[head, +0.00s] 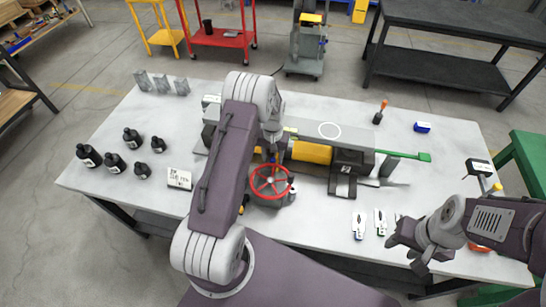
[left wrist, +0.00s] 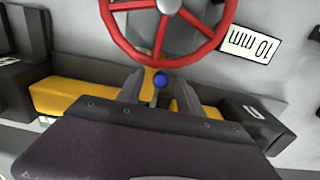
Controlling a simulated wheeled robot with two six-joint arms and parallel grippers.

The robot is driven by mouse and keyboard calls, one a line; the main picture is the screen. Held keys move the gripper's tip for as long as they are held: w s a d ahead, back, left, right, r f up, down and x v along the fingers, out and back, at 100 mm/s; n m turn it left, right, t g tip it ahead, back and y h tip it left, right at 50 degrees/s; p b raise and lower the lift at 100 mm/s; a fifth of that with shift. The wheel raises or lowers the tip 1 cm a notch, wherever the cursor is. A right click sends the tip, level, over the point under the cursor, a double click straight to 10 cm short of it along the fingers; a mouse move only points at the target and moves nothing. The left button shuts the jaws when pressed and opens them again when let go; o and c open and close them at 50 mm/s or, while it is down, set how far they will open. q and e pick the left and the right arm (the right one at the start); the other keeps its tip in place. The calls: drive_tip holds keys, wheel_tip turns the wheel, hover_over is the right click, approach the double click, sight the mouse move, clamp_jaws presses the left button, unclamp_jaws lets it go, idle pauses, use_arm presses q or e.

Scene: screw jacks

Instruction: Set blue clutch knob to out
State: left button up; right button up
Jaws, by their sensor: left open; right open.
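The blue clutch knob (left wrist: 159,80) is a small round ball on a short stem in the left wrist view, just beyond the rim of a red handwheel (left wrist: 170,25). My left gripper (left wrist: 158,92) is open, with one finger on each side of the knob; I cannot tell whether either touches it. In the head view my left gripper (head: 273,150) points down behind the red handwheel (head: 270,182), and my arm hides part of the jack there. My right gripper (head: 404,256) is open and empty over the table's front right.
A yellow bar (head: 310,152) and dark blocks lie behind the wheel. A "10 mm" label (left wrist: 248,44) is beside it. Black bottles (head: 114,162) and a white card (head: 179,179) stand left. A green-ended lever (head: 424,157) sticks out right.

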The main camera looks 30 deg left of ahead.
use_arm(q)
wheel_tip(320, 180, up, 9)
drive_tip(key=b, duration=0.1)
idle(0.5)
